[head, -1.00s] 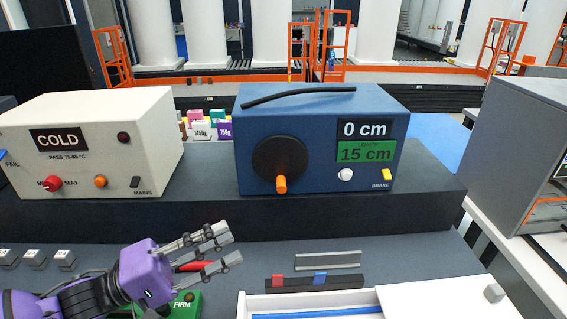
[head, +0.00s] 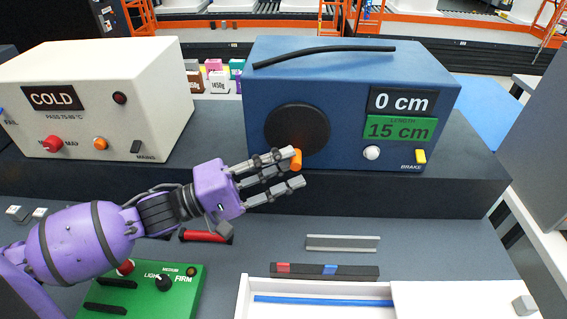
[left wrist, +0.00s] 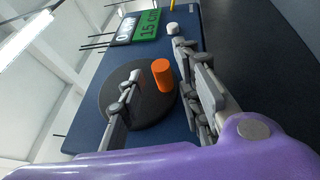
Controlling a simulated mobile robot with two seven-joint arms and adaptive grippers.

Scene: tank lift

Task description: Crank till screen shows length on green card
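A blue box (head: 345,60) stands on the dark shelf. My right gripper is not in view.
A white knob (head: 371,153) and yellow brake switch (head: 420,157) sit right of the disc. A cream box (head: 85,85) reading COLD stands left. A green panel (head: 150,290), red-handled object (head: 205,237) and white tray (head: 243,295) lie in front.

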